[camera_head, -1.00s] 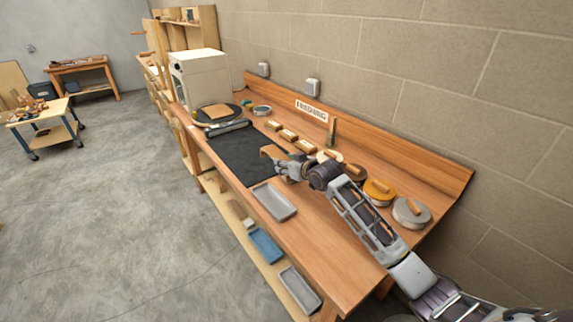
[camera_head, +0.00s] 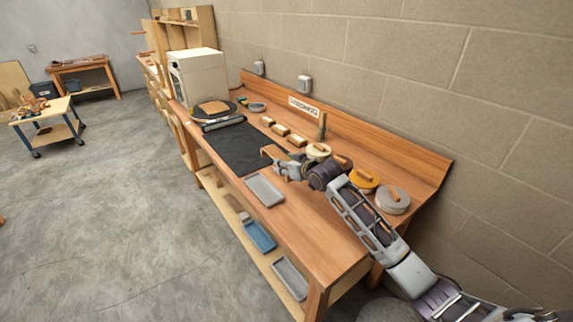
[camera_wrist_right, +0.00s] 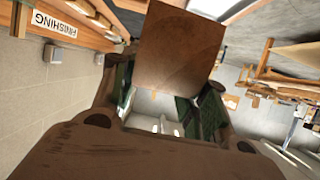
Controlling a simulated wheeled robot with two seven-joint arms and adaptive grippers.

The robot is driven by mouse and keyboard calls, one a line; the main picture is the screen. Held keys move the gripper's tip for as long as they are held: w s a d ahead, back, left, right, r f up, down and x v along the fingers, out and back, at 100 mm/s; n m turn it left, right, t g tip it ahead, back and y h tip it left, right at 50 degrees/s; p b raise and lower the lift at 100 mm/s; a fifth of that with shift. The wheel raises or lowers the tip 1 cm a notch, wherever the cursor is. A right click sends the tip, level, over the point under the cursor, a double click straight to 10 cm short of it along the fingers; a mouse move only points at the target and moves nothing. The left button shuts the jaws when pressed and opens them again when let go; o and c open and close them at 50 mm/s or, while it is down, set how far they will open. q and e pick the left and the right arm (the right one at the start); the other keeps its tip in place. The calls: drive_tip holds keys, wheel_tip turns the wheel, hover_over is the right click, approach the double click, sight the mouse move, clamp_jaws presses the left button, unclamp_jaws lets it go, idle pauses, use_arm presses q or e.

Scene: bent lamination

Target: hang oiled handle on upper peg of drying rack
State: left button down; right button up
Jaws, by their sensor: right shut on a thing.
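My right gripper (camera_head: 278,162) is shut on a brown wooden handle (camera_head: 268,151), held above the bench beside the dark mat. In the right wrist view, a flat brown part of the handle (camera_wrist_right: 178,45) shows beyond the green-padded fingers (camera_wrist_right: 158,100). Its full shape is partly hidden. A wooden upright with a peg (camera_head: 143,33) sticking out left stands beyond the white cabinet at the far end; it looks like the drying rack, apart from the gripper. My left gripper is not in view.
The bench (camera_head: 305,235) holds a black mat (camera_head: 240,148), a grey tray (camera_head: 264,190), several wooden blocks and round tins (camera_head: 392,200). A white cabinet (camera_head: 197,75) stands at its far end. A wheeled cart (camera_head: 47,125) stands at left. The floor between is clear.

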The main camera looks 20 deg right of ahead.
drive_tip(key=shift+s+d+r+h, duration=0.2)
drive_tip(key=shift+s+h, duration=0.1)
drive_tip(key=shift+s, duration=0.15)
drive_tip(key=shift+w+d+r+m+h, duration=0.1)
drive_tip(key=shift+r+m+h, duration=0.15)
drive_tip(key=shift+r, duration=0.1)
drive_tip(key=shift+w+d+r+m+h, duration=0.1)
drive_tip(key=shift+r+m+h, duration=0.05)
drive_tip(key=shift+r+m, duration=0.15)
drive_tip(key=s+r+m+h, duration=0.2)
drive_tip(key=s+r, duration=0.5)
drive_tip(key=r, duration=0.2)
drive_tip(key=shift+t, duration=0.3)
drive_tip(key=s+f, duration=0.4)
drive_tip(key=f, duration=0.2)
drive_tip(key=s+f, duration=0.5)
drive_tip(key=f, duration=0.2)
drive_tip(key=s+f, duration=0.4)
drive_tip(key=f, duration=0.2)
drive_tip(key=shift+s+a+f, duration=0.15)
drive_tip(key=shift+s, duration=0.25)
